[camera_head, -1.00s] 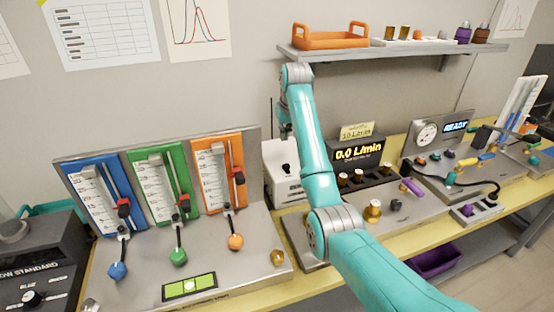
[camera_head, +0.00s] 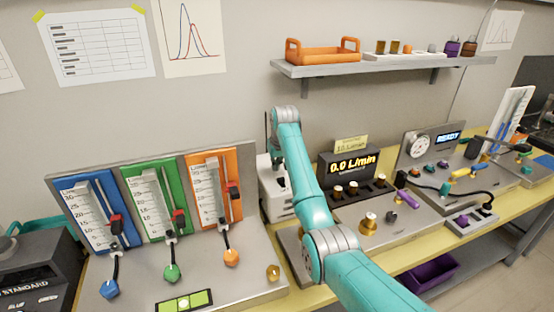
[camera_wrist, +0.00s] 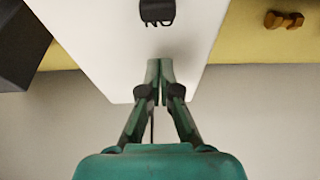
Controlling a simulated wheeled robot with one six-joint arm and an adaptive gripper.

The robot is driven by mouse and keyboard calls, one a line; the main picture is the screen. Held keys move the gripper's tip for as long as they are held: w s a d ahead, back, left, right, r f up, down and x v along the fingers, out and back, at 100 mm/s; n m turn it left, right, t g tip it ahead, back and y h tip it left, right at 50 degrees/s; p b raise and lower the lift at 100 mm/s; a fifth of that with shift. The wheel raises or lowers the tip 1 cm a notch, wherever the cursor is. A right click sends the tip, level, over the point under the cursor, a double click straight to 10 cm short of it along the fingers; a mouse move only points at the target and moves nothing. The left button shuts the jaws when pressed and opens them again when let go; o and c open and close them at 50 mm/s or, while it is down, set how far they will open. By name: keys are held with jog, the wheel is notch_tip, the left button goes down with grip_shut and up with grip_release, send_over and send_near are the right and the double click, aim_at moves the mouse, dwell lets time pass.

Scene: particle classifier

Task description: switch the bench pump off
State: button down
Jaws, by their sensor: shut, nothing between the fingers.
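The bench pump (camera_head: 275,196) is the white box behind my arm in the head view, which hides much of its front. In the wrist view, its white surface (camera_wrist: 100,40) fills the middle. A dark switch (camera_wrist: 157,12) is at the top edge there, partly cut off, with upside-down lettering that looks like "ON". My gripper (camera_wrist: 160,66) is shut and empty, its fingertips over the white surface and short of the switch in the picture. I cannot tell whether they touch the pump.
A panel with blue, green and orange flowmeters (camera_head: 215,190) stands left of the pump. A dark display (camera_head: 352,164) reading 0.0 L/min stands right, with brass knobs before it. A shelf (camera_head: 390,68) with an orange tray (camera_head: 322,53) hangs above.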

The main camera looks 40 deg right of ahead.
aim_at(281, 180)
jog(key=shift+f, duration=0.4)
jog(key=shift+s+a+r, duration=0.1)
jog(key=shift+s+a, duration=0.2)
jog(key=shift+s, duration=0.65)
jog(key=shift+s+a, duration=0.25)
jog(key=shift+s, duration=0.65)
